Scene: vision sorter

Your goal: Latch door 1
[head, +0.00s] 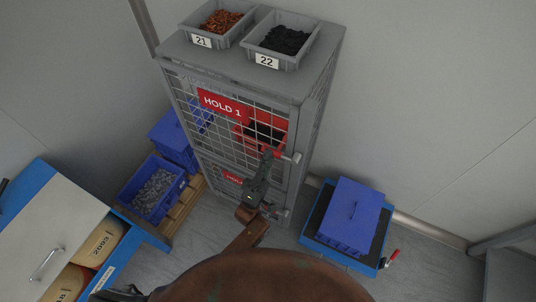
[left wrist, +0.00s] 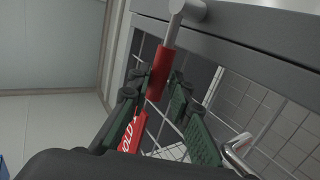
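Door 1 is the upper mesh door of a grey cage cabinet, with a red "HOLD 1" sign (head: 223,104). It looks closed or nearly so; I cannot tell exactly. My left gripper (head: 267,156) is in front of the door's right part. In the left wrist view, a latch lever has a red grip (left wrist: 158,76) on a grey metal rod (left wrist: 175,30). A silver handle (left wrist: 237,142) shows to the right. My right gripper is not in view.
Grey bins 21 (head: 200,41) and 22 (head: 263,61) stand on the cabinet top. A red bin (head: 245,136) is behind the mesh. A blue bin (head: 163,207) stands on the left, and a blue lidded box (head: 350,214) on the right. Grey floor is clear between cabinet and box.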

